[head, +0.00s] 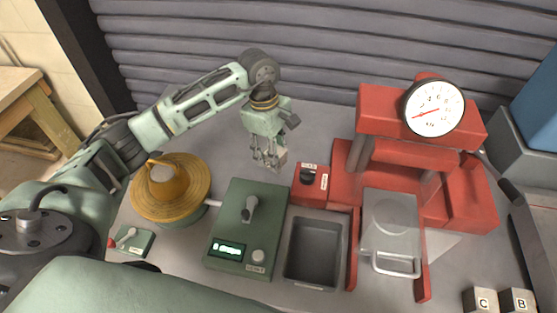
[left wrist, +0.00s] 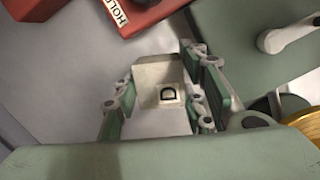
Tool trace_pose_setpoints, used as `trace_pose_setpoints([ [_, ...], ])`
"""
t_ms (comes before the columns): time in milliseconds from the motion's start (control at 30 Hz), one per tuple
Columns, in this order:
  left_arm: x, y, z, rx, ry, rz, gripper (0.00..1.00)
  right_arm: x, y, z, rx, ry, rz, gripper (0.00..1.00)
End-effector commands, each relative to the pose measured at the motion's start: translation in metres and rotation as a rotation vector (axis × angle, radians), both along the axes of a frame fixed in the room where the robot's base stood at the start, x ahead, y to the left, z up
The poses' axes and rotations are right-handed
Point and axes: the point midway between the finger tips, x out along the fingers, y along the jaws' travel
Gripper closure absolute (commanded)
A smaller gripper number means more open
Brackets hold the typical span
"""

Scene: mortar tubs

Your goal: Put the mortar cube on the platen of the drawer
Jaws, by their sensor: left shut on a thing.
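My left gripper (head: 266,154) hangs in mid-view, fingers down, above the bench behind the green control box. It is shut on a pale grey mortar cube (head: 279,159). In the left wrist view the cube (left wrist: 150,73) sits between the fingers, with a label "D" facing the camera. The drawer (head: 375,240) is a light grey tray with a front handle, standing out at the front of the red press (head: 384,124). The round platen (head: 392,215) is on the drawer and looks bare. The cube is left of the drawer and apart from it. My right gripper is not in view.
A red switch box (head: 309,186) and an empty dark grey bin (head: 314,250) lie between the green control box (head: 244,230) and the press. A round dial gauge (head: 434,108) tops the press. Cubes "C" (head: 480,299) and "B" (head: 517,300) stand front right. A yellow cone-shaped thing (head: 170,190) is left.

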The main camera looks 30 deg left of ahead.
Motion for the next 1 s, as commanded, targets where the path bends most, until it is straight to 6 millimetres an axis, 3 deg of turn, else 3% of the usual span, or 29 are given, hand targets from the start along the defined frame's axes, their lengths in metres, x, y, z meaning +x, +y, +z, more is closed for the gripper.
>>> trace_pose_setpoints([
  [133,0.000,-0.001,-0.009,-0.002,-0.001,-0.001,0.97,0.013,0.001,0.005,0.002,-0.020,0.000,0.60],
  [400,0.000,-0.001,-0.042,-0.002,0.000,-0.001,0.97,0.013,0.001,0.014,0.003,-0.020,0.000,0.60],
  [767,0.001,0.000,-0.048,0.000,-0.002,-0.001,0.97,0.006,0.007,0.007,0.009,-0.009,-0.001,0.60],
  [800,0.000,0.000,-0.047,0.000,-0.001,-0.001,0.59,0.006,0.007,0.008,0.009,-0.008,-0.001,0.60],
  [1000,0.000,0.000,-0.047,0.000,-0.001,-0.001,0.43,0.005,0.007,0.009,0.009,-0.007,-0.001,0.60],
])
